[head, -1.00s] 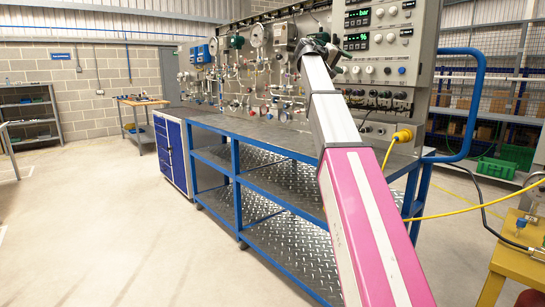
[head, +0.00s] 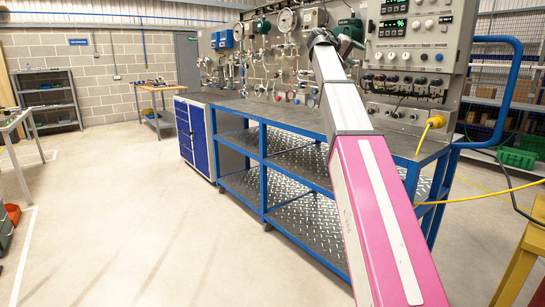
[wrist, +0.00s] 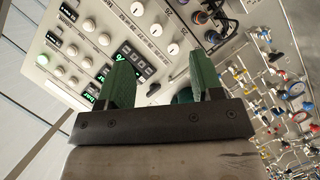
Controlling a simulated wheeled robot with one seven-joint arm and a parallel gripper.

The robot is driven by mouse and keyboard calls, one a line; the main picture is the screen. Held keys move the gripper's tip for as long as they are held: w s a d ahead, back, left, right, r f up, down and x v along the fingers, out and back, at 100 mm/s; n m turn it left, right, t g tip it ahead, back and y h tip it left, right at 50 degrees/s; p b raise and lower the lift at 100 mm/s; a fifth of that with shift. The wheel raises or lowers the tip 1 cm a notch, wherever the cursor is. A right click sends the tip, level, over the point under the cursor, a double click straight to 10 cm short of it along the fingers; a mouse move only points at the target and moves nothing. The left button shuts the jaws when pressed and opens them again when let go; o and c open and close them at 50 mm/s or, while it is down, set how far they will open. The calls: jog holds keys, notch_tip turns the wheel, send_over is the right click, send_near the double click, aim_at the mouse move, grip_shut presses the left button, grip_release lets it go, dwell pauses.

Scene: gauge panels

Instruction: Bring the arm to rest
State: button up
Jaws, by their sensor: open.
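My gripper (wrist: 160,72) shows in the wrist view as two green fingers standing wide apart on a dark bar. Nothing is held between them. Behind the fingers is the pale control panel (wrist: 85,42) with knobs and lit green displays, tilted in the picture. In the head view my arm, pink and white, reaches forward over the bench (head: 285,116). The far end of the arm is in front of the gauge panel (head: 275,62), beside the control panel (head: 420,62). Its fingers are hard to make out there.
The bench has blue rails and patterned metal shelves. A yellow plug (head: 436,121) with a cable is at its right end. A blue handrail (head: 515,90) and a yellow stand (head: 522,255) are on the right. Open floor (head: 150,225) lies to the left.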

jog(key=s+a+f+n+y, duration=0.1)
jog(key=s+f+y, duration=0.1)
jog(key=f, duration=1.3)
jog(key=s+a+f+n+g+y, duration=0.1)
jog(key=s+a+f+y, duration=0.15)
jog(key=f, duration=1.25)
jog(key=s+a+f+n+y, duration=0.1)
jog(key=f+y, duration=0.2)
jog(key=f, duration=1.2)
jog(key=s+a+f+g+y, duration=0.2)
jog(key=s+a+f+y, duration=0.1)
jog(key=s+f, duration=0.9)
jog(key=s+a+f+g+y, duration=0.2)
jog(key=s+a+f, duration=0.3)
jog(key=s+f, duration=0.8)
notch_tip(320, 180, down, 6)
jog(key=shift+s+a+r+m+y, duration=0.1)
jog(key=shift+s+a+m+y, duration=0.25)
jog(key=shift+y, duration=0.5)
jog(key=shift+w+d, duration=0.1)
